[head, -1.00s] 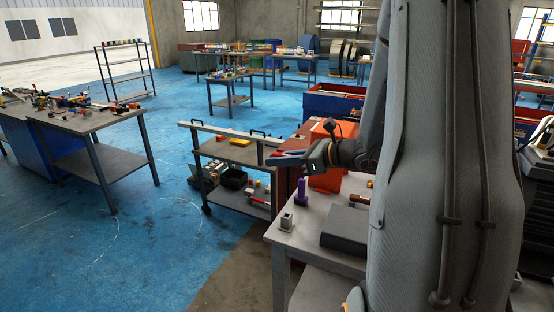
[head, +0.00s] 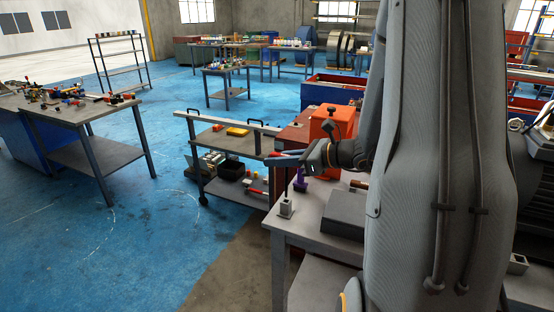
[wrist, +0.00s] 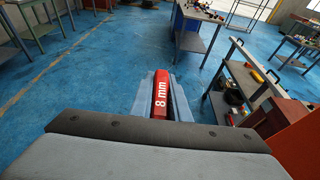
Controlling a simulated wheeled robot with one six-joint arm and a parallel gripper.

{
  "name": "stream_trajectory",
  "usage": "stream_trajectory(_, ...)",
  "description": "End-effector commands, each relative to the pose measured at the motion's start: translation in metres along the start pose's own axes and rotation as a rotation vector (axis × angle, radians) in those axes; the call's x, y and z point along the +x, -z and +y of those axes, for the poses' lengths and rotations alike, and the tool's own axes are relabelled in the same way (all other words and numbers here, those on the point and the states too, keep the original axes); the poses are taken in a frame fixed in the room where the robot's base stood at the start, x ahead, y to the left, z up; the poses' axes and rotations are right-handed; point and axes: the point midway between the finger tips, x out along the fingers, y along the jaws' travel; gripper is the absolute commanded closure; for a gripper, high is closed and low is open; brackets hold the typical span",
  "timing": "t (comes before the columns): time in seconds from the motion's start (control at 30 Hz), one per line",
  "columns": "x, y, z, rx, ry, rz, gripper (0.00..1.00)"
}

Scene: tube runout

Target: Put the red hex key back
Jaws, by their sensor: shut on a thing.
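The red hex key, a red piece marked "8 mm" (wrist: 160,97), is between the fingers of my gripper (wrist: 163,88) in the wrist view. My gripper (head: 287,158) is shut on it and holds it in the air, above the near grey bench (head: 312,221). In the head view only a thin red strip of the key shows along the fingers. The rest of the key is hidden by the fingers and wrist. A small grey block with a dark top (head: 286,208) stands on the bench below the gripper, apart from it. A purple piece (head: 300,181) stands just behind that block.
A dark grey box (head: 343,214) lies on the bench, with an orange case (head: 331,123) behind. A trolley (head: 228,144) with a yellow item stands beyond. A cluttered workbench (head: 85,113) is at left. Blue floor between them is clear.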

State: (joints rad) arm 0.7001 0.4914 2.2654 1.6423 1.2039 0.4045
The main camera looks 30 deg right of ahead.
Motion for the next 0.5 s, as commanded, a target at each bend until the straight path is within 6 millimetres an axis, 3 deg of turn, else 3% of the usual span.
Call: stream_trajectory(0.5,0.0030,0.0083,-0.0002,0.001,0.000,0.000,1.00)
